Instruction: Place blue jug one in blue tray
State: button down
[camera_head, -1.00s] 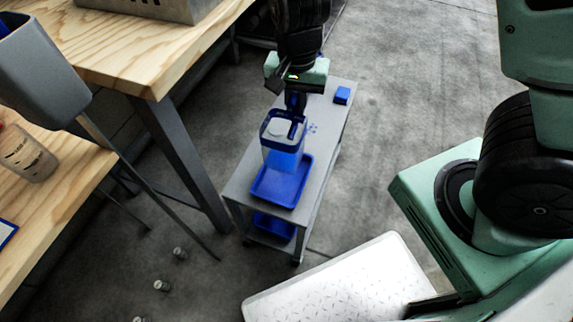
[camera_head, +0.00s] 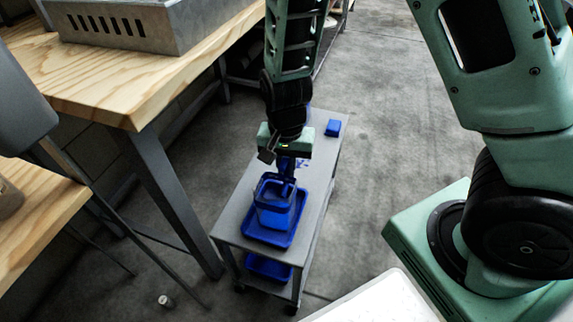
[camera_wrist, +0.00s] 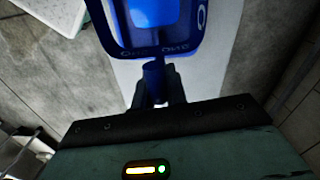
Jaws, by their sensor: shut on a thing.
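The blue jug (camera_head: 275,205) is a square-topped container with a handle towards my gripper. It appears over the blue tray (camera_head: 285,239) on top of the grey cart, low and inside the tray's outline; I cannot tell whether it touches the tray floor. My gripper (camera_head: 287,172) is shut on the jug's handle from the far side. In the wrist view the handle sits between the fingers (camera_wrist: 153,92), and the jug (camera_wrist: 160,38) fills the top centre. The tray is hidden there.
The grey cart (camera_head: 237,212) has a small blue block (camera_head: 333,127) at its far right corner and another blue tray (camera_head: 268,268) on its lower shelf. A wooden table (camera_head: 130,105) with a metal box (camera_head: 150,22) stands at left. Open floor (camera_head: 385,110) lies right of the cart.

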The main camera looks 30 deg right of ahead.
jog(key=c, duration=1.4)
grip_release()
notch_tip(320, 180, up, 12)
jog(key=p, duration=0.5)
jog(key=shift+f, duration=0.15)
jog(key=shift+s+a+r+p, duration=0.1)
jog(key=shift+a+r+p, duration=0.05)
jog(key=shift+r+p, duration=0.15)
jog(key=s+a+r+n, duration=0.3)
jog(key=s+r+n, duration=0.2)
jog(key=s+n, duration=0.2)
jog(key=s+a+r+n, duration=0.3)
jog(key=s+r+n, duration=0.2)
jog(key=s+n, duration=0.3)
jog(key=shift+s+r+y, duration=0.25)
jog(key=shift+s+y, duration=0.05)
jog(key=shift+s, duration=0.6)
